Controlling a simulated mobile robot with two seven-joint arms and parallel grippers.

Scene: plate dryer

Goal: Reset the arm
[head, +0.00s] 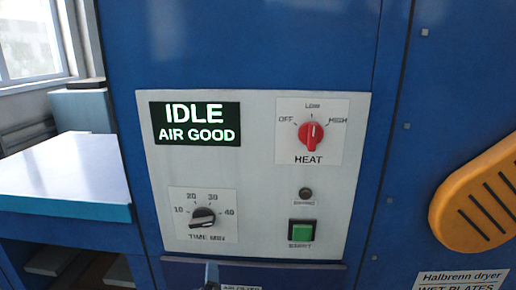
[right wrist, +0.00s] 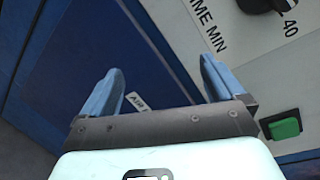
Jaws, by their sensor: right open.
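My right gripper (right wrist: 163,72) is open and empty in the right wrist view, its two blue fingers spread apart. It is in front of the dark blue dryer front below the white control panel (head: 260,260). A partly hidden label (right wrist: 137,103) beginning "AIR" shows between the fingers. The green button (right wrist: 285,128) is to the right of the gripper, apart from it; it also shows in the head view (head: 301,232). The black time knob (head: 203,218) is at the panel's lower left. My left gripper is in neither view.
The display (head: 196,124) reads "IDLE AIR GOOD". The red heat knob (head: 311,136) points up at about LOW. A small dark lamp (head: 305,193) is above the button. A yellow slotted part (head: 483,200) is at the right, a pale-topped table (head: 65,170) at the left.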

